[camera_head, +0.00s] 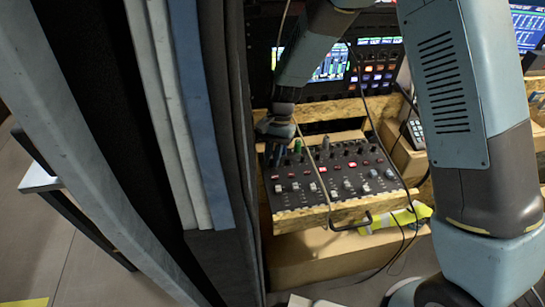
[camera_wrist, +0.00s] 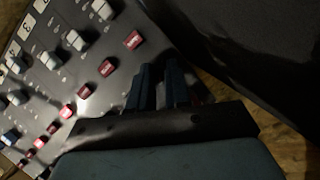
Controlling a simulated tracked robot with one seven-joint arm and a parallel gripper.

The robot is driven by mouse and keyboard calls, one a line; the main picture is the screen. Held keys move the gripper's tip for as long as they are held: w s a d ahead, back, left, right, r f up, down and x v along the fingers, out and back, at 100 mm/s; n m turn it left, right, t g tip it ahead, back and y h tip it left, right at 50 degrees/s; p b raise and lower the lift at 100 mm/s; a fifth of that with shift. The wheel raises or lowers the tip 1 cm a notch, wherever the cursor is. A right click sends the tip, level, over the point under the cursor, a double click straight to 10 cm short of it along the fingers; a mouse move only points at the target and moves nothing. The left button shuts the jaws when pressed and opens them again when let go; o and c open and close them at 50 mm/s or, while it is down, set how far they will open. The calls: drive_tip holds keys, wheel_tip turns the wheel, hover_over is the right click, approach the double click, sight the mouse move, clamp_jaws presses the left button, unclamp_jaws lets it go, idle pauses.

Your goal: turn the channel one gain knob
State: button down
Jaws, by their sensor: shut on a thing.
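The mixer (camera_head: 320,205) lies on a wooden shelf in the head view, with rows of knobs and red and white buttons. My gripper (camera_head: 274,151) is at its far left corner, over the leftmost end of the top knob row. In the wrist view the two dark fingers of my gripper (camera_wrist: 160,72) are close together, pointing down at the panel (camera_wrist: 90,62). They are shut on a knob in that corner, which appears to be the channel one gain knob. The knob itself is hidden by the fingers, so its angle cannot be told.
A green-topped knob (camera_head: 298,146) stands right of my gripper. Dark curtain-like panels (camera_head: 232,150) rise close on the left. A cable (camera_head: 318,172) crosses the mixer. Screens and lit button panels (camera_head: 372,75) stand behind.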

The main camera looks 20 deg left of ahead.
drive_tip(key=n+h, duration=0.1)
drive_tip(key=n, duration=0.3)
drive_tip(key=shift+a+n+h, duration=0.15)
drive_tip(key=shift+n+h, duration=0.15)
drive_tip(key=shift+h, duration=0.1)
drive_tip(key=shift+a+n+t+h, duration=0.1)
drive_tip(key=shift+n+t+h, duration=0.25)
drive_tip(key=shift+n, duration=0.8)
drive_tip(key=shift+n+t+h, duration=0.35)
drive_tip(key=shift+n, duration=0.8)
drive_tip(key=shift+s, duration=0.1)
drive_tip(key=c, duration=1.1)
unclamp_jaws()
